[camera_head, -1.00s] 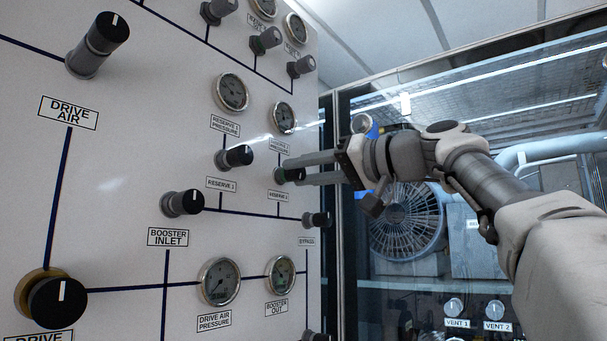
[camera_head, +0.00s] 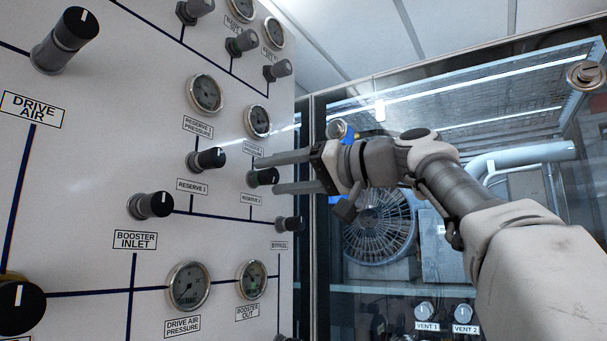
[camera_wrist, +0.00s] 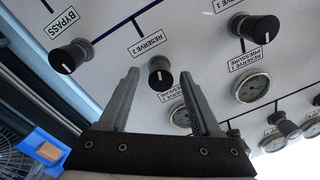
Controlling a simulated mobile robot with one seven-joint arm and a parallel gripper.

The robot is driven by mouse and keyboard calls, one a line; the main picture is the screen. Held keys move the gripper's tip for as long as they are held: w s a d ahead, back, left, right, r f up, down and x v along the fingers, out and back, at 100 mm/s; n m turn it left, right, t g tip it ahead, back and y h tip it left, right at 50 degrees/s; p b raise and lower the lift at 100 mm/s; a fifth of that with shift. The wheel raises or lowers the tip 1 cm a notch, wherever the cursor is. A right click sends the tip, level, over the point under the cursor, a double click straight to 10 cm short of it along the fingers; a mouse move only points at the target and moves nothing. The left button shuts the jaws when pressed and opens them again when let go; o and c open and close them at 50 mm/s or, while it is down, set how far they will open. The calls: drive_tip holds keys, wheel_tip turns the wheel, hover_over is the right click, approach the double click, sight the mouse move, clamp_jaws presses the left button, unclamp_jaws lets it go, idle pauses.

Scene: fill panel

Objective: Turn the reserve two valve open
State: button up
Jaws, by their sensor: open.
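The reserve two valve is a dark round knob (camera_head: 265,177) on the white panel, above its "RESERVE 2" label. It also shows in the wrist view, with a white pointer line on its face (camera_wrist: 160,73). My gripper (camera_head: 268,175) is open, with one finger above the knob and one below it in the head view. In the wrist view the fingertips of my gripper (camera_wrist: 160,75) lie on either side of the knob, with gaps visible. The fingers partly cover the knob's surroundings in the head view. No grip on the knob shows.
The reserve 1 knob (camera_head: 208,159) is to the left and the bypass knob (camera_head: 289,224) is below right. The reserve 2 pressure gauge (camera_head: 257,121) sits just above. A glass-fronted cabinet with a fan (camera_head: 380,225) stands right of the panel.

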drive_tip(key=v, duration=1.7)
drive_tip(key=shift+s, duration=0.15)
drive_tip(key=shift+a, duration=0.1)
